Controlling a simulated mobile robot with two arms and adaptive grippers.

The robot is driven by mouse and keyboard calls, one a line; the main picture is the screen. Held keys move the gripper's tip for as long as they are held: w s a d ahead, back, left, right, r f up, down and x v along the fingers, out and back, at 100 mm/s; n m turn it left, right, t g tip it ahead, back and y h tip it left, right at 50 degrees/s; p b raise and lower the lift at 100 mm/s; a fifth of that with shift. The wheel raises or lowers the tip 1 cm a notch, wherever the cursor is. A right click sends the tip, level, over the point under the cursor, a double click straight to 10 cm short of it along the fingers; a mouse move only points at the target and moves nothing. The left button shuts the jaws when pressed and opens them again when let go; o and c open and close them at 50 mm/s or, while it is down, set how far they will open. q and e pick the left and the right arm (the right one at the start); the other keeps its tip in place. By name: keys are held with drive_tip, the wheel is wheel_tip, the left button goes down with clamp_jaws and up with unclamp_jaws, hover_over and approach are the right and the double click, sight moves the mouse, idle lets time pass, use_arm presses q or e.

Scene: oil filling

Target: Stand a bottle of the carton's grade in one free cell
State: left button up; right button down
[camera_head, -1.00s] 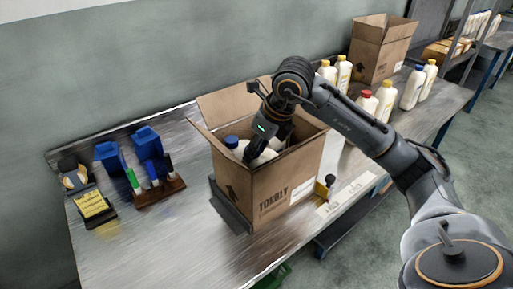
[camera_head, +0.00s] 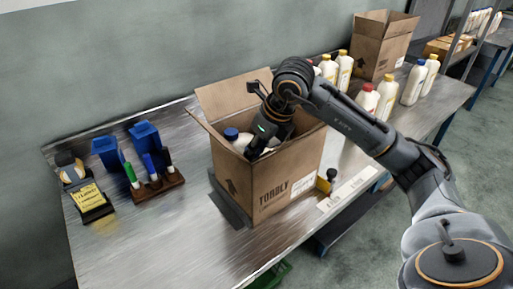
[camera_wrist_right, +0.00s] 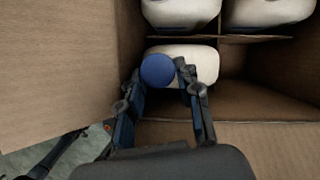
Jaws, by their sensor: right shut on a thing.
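The open cardboard carton (camera_head: 286,183), printed TORQLY, stands on the metal bench with its flaps up. My right gripper (camera_head: 262,148) reaches down inside it. In the right wrist view my right gripper (camera_wrist_right: 163,84) is shut on a white bottle with a blue cap (camera_wrist_right: 158,71). That bottle is low in the carton, beside an empty-looking cell; whether it touches the floor is hidden. Two more white bottles (camera_wrist_right: 181,12) (camera_wrist_right: 270,11) stand behind a divider. In the head view a blue-capped bottle (camera_head: 231,134) shows at the carton's left. My left gripper is not in view.
Several bottles with red (camera_head: 368,88), yellow (camera_head: 388,78) and blue (camera_head: 421,63) caps stand right of the carton. Another open carton (camera_head: 384,47) is behind them. A marker rack (camera_head: 158,188) and a yellow-labelled device (camera_head: 91,198) lie left. The bench front-left is clear.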

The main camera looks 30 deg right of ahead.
drive_tip(key=c, duration=0.9)
unclamp_jaws()
drive_tip(key=shift+o, duration=0.4)
drive_tip(key=shift+f, duration=0.1)
drive_tip(key=shift+s+f, duration=0.1)
